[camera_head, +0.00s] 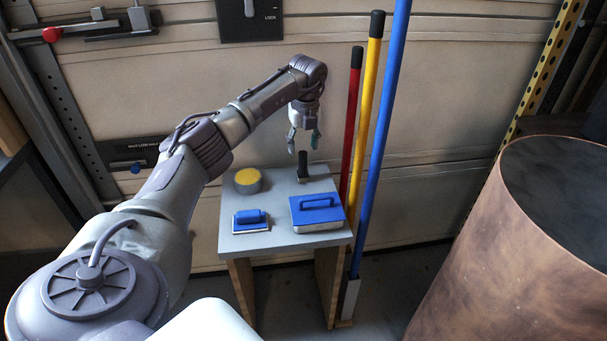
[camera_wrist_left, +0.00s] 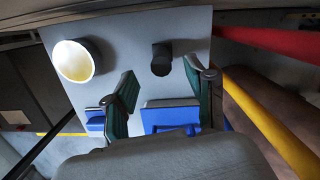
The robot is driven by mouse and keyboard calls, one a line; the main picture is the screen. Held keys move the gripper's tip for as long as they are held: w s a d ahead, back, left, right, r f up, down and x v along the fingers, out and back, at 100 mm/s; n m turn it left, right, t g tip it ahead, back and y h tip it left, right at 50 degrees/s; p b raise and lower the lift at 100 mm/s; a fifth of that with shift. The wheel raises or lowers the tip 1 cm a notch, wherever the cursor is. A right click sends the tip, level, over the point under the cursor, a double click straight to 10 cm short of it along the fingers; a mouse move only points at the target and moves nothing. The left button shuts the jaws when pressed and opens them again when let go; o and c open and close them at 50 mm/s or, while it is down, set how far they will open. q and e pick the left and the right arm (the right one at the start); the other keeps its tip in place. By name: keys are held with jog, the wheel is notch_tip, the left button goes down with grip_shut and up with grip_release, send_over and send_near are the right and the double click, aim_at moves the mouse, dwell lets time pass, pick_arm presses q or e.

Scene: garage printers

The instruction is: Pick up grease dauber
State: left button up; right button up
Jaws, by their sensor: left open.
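A dark upright handle, which looks like the grease dauber (camera_head: 303,166), stands near the back edge of a small grey table (camera_head: 270,184). In the left wrist view the dauber (camera_wrist_left: 162,60) shows as a black cylinder between and beyond the fingers. My left gripper (camera_head: 303,141) is open, pointing down just above the dauber, with nothing held. Its two green-padded fingers also show in the left wrist view (camera_wrist_left: 160,92), apart. I cannot tell whether a fingertip touches the dauber. My right gripper is not in view.
A yellow-topped round tin (camera_head: 247,180), a small blue-handled pad (camera_head: 250,222) and a larger blue-handled block (camera_head: 317,212) share the table. Red (camera_head: 352,125), yellow (camera_head: 364,110) and blue (camera_head: 380,130) poles stand close at its right. A copper drum (camera_head: 510,250) is farther right.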

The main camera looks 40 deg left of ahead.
aim_at(302, 159)
pick_arm(q)
jog(key=shift+f, duration=0.55)
jog(key=f, duration=0.1)
jog(key=f+b, duration=0.1)
jog(key=f, duration=0.3)
jog(key=shift+w+a+b, duration=0.25)
jog(key=shift+a+b, duration=0.05)
grip_shut()
